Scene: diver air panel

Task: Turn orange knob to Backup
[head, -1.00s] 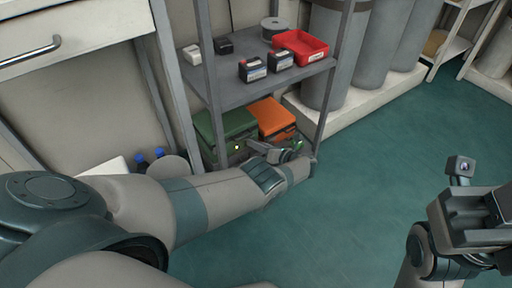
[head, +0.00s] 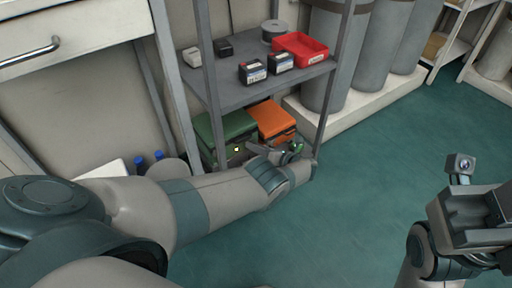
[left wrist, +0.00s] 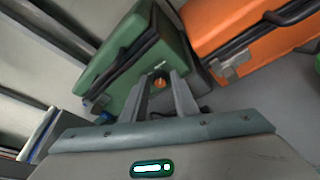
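No air panel and no knob that I can make out for sure shows in either view. My left gripper (head: 252,149) is low at the shelf unit, in front of a green case (head: 232,127). In the left wrist view its two fingers (left wrist: 161,84) stand apart, pointing at the green case (left wrist: 130,65). A small round orange spot (left wrist: 160,83) shows between the fingertips; I cannot tell what it is. Nothing is visibly held. My right gripper (head: 470,215) is at the right edge above the floor, and its fingers are not clear.
An orange case (head: 272,120) stands beside the green one under the grey shelf (head: 230,92). A red tray (head: 302,47) and small boxes lie on the shelf. Grey cylinders (head: 325,60) stand behind. Blue-capped bottles (head: 159,155) are at left. The green floor (head: 370,190) is clear.

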